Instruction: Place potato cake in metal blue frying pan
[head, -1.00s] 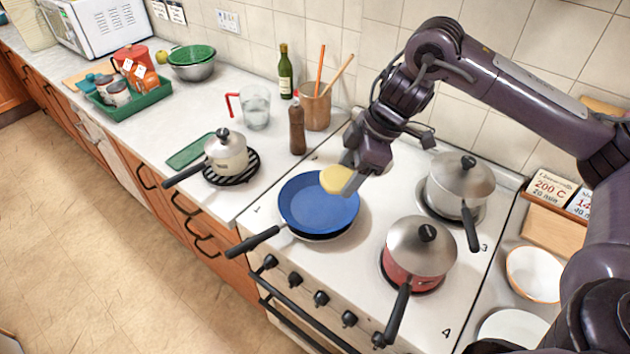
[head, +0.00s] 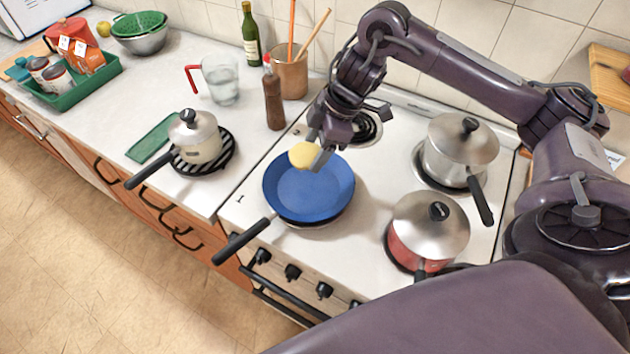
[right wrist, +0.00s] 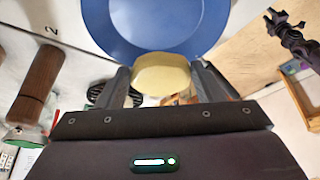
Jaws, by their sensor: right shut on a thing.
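The potato cake (head: 303,156) is a small pale yellow round. My right gripper (head: 318,152) is shut on it and holds it over the far part of the blue frying pan (head: 308,193). The pan sits on the stove's front left burner, its black handle pointing toward the lower left. In the right wrist view the potato cake (right wrist: 161,75) is between the two fingers, with the blue pan (right wrist: 165,22) beyond it. I cannot tell the exact gap between cake and pan.
A steel pot (head: 460,150) and a red pot with steel lid (head: 428,232) stand on the stove at the right. A pepper mill (head: 273,98), utensil jar (head: 290,73) and measuring jug (head: 221,80) stand behind the pan. A small lidded pot (head: 195,138) is left.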

